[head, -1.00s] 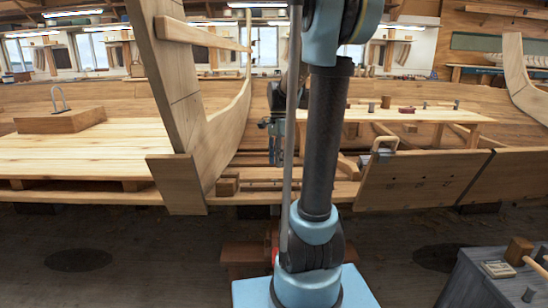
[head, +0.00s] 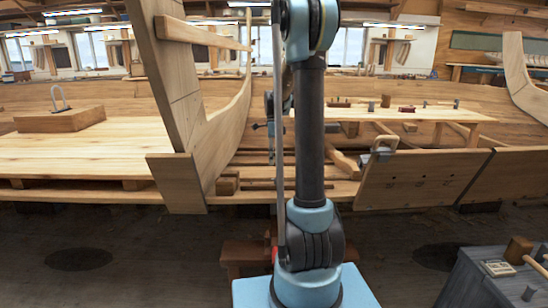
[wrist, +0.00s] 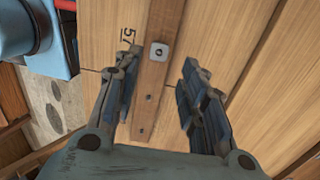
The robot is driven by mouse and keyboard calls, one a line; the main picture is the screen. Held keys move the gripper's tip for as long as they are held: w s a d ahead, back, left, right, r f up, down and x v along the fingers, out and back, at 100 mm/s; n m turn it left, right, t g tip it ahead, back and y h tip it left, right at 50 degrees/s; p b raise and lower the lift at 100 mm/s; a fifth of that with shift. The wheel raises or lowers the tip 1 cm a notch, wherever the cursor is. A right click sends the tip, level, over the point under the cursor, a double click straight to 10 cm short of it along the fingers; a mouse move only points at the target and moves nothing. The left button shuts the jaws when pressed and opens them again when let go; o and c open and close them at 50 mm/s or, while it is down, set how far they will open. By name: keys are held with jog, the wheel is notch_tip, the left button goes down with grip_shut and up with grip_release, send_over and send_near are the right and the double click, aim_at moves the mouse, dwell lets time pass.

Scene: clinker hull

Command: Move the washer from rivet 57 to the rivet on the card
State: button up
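In the wrist view, the washer (wrist: 159,48) is a small pale square plate with a dark hole. Small dark rivet spots (wrist: 149,97) show further down the strip. My gripper (wrist: 158,63) is open and empty. Its fingers stand either side of the strip, with the washer between and just beyond the tips. Whether they touch the wood cannot be told. In the head view my arm hides most of the gripper, and the washer cannot be made out. I cannot identify the card.
A plank with faint marks (head: 425,180) stands right of my arm, with a clamp (head: 382,147) on its top edge. The tall curved stem (head: 180,100) rises to the left. A grey bench (head: 475,285) with a mallet (head: 518,250) is at the lower right.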

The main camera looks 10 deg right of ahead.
jog(key=shift+x, duration=3.6)
jog(key=c, duration=0.8)
jog(key=shift+v, duration=2.4)
jog(key=shift+r, duration=0.1)
